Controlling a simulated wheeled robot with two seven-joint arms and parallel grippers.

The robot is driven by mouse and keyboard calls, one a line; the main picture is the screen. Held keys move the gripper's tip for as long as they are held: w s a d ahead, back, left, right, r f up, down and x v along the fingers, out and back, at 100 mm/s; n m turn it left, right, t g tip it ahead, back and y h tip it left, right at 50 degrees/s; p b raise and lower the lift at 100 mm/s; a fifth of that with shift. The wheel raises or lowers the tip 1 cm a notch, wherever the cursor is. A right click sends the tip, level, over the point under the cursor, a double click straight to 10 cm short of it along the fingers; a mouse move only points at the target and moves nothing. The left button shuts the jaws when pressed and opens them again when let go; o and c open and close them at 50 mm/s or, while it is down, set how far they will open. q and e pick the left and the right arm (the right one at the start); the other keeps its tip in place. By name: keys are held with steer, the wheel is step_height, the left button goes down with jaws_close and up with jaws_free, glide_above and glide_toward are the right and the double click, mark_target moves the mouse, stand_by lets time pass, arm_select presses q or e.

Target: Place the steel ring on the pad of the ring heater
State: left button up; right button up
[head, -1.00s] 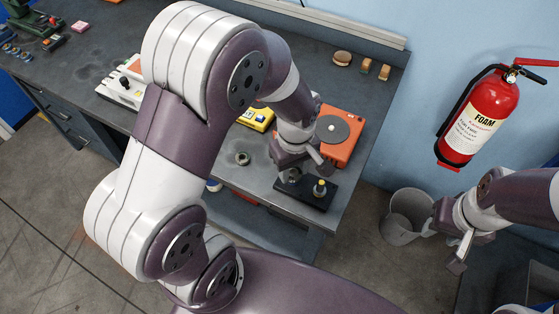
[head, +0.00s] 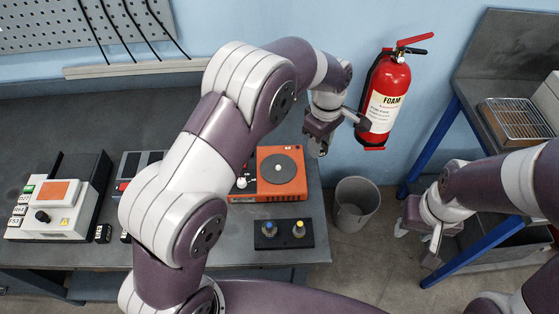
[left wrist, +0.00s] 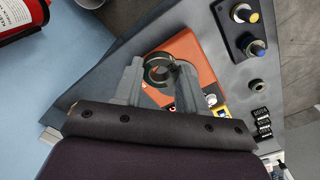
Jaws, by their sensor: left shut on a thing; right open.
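My left gripper (head: 318,148) is raised at the back right of the bench, near the wall. The ring is too small to make out in the head view. An orange unit (head: 268,189) with a round grey plate (head: 278,168) stands on the bench, below and near the gripper. A white unit (head: 45,222) with an orange square pad (head: 58,192) stands far left. I cannot tell which is the ring heater. My right gripper (head: 416,244) is open and empty, off the bench.
A black block (head: 283,243) with a blue and a yellow-topped post lies at the bench's front right. A small ring-like piece (left wrist: 257,86) lies on the bench. A fire extinguisher (head: 385,98) hangs on the wall. A grey bin (head: 355,205) stands on the floor.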

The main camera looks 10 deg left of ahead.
arm_select(q)
steer(key=a+f+p, duration=0.2)
steer(key=a, duration=0.2)
steer(key=p, duration=0.2)
glide_above(278, 166)
steer(key=f, duration=0.4)
steer(key=shift+a+f, duration=0.25)
steer(key=shift+f, duration=0.15)
steer(key=f, duration=0.1)
steer(key=f+p, duration=0.1)
steer(key=f, duration=0.1)
steer(key=shift+d+f, duration=0.3)
steer(key=shift+d, duration=0.05)
steer(key=shift+f, duration=0.15)
steer(key=shift+a, duration=0.2)
arm_select(e)
steer(key=r, duration=0.5)
steer(key=shift+w+d+r, duration=0.1)
steer(key=shift+d, duration=0.15)
arm_select(q)
steer(key=shift+f, duration=0.2)
steer(key=o, duration=1.1)
steer(key=shift+s+r, duration=0.1)
steer(key=shift+d, duration=0.15)
arm_select(e)
steer(key=shift+d, duration=0.15)
